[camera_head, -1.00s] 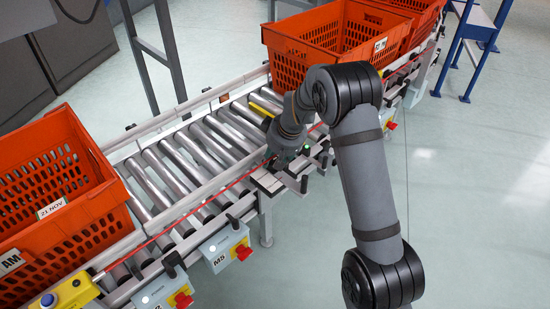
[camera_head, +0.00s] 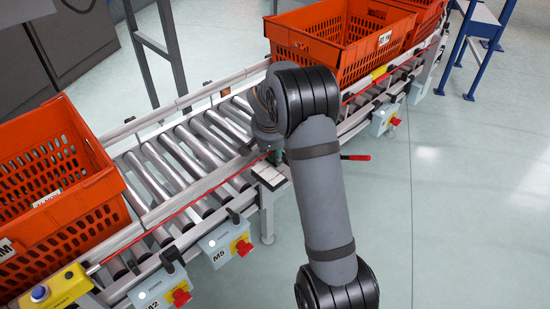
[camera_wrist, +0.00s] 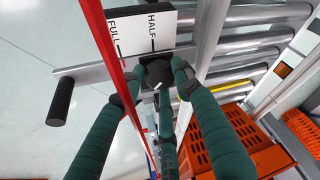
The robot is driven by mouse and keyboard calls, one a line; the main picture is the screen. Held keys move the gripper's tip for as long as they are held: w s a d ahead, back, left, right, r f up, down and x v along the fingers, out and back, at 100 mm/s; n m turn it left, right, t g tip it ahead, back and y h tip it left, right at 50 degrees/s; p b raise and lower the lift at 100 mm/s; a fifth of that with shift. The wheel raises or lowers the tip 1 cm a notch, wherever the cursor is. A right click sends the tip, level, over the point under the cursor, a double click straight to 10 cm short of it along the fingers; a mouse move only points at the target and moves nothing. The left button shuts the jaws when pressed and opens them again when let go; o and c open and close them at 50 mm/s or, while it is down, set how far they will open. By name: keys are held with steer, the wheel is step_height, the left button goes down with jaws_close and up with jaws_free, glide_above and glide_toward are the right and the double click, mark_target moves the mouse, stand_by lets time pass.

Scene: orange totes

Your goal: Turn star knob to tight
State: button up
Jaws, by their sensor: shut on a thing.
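My gripper (camera_wrist: 158,80) has green fingers closed around a dark knob (camera_wrist: 156,71) in the wrist view. The fingers hide much of the knob, and its star outline cannot be made out. It sits beside a white plate (camera_wrist: 130,25) printed FULL and HALF, each with a black line. No "tight" mark is legible. In the head view, my gripper (camera_head: 276,157) is low at the conveyor's near rail, mostly hidden behind my arm, and the knob is hidden there.
A bar with a black grip (camera_wrist: 60,102) sticks out left in the wrist view. A red-handled lever (camera_head: 355,157) projects right of my arm. Orange totes (camera_head: 340,45) (camera_head: 60,190) stand on the roller conveyor (camera_head: 190,155). Control boxes (camera_head: 225,240) hang along its front.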

steer(key=shift+w+a+r+m, duration=0.2)
steer(key=shift+a+m, duration=0.05)
steer(key=shift+m, duration=0.05)
steer(key=o, duration=1.1)
steer(key=shift+s+d+f, duration=0.1)
steer(key=shift+f, duration=0.05)
steer(key=v, duration=1.2)
